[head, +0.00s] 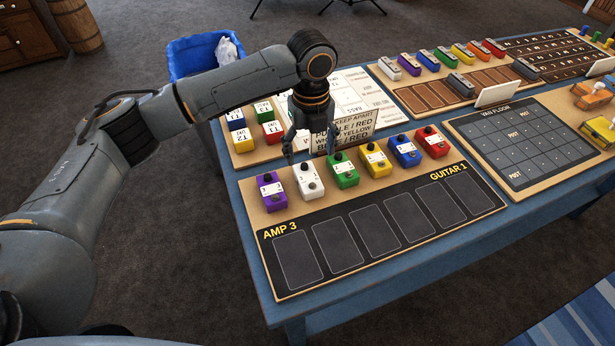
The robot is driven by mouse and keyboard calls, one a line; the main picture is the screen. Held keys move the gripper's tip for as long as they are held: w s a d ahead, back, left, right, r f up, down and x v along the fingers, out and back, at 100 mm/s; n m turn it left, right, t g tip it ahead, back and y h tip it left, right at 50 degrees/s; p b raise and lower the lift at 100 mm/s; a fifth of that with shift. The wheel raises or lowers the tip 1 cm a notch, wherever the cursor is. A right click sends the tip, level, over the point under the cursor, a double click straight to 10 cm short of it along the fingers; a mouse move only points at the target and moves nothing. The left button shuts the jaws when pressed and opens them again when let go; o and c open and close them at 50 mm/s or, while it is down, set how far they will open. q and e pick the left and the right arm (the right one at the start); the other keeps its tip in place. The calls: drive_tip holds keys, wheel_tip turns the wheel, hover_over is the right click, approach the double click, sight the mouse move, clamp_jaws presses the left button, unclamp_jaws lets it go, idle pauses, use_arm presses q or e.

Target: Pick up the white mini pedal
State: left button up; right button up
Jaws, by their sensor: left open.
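The white mini pedal (308,182) stands in a row of coloured pedals on the wooden board marked AMP 3 and GUITAR 1 (262,222). The purple pedal (271,192) is to its left and the green pedal (342,171) to its right. My left gripper (308,158) points down just above and behind the white pedal, open, with nothing seen between its fingers. Whether a finger touches the pedal cannot be told. My right gripper is not in view.
Yellow (375,160), blue (404,151) and red (431,142) pedals continue the row. A keep-apart sign (345,128) stands behind my gripper. Outlined slots (338,246) at the board's front are empty. More boards with small blocks fill the blue table (246,241). A blue bin (192,56) stands behind.

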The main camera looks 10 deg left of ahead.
sight(308, 176)
use_arm(q)
drive_tip(key=shift+w+d+f, duration=0.1)
drive_tip(key=shift+w+f, duration=0.05)
drive_tip(key=shift+f, duration=0.5)
drive_tip(key=shift+w+d+f, duration=0.1)
drive_tip(key=shift+f, duration=0.5)
drive_tip(key=shift+a+f, duration=0.1)
drive_tip(key=shift+f, duration=0.15)
drive_tip(key=f, duration=0.2)
drive_tip(key=f+p, duration=0.1)
drive_tip(key=f, duration=0.1)
drive_tip(key=shift+s+a+f, duration=0.1)
drive_tip(key=shift+s+a, duration=0.15)
drive_tip(key=shift+a, duration=0.15)
drive_tip(key=shift+f, duration=0.45)
drive_tip(key=c, duration=1.3)
drive_tip(key=shift+c, duration=0.2)
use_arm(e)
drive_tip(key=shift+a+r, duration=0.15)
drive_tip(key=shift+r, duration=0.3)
use_arm(q)
drive_tip(key=shift+r, duration=0.1)
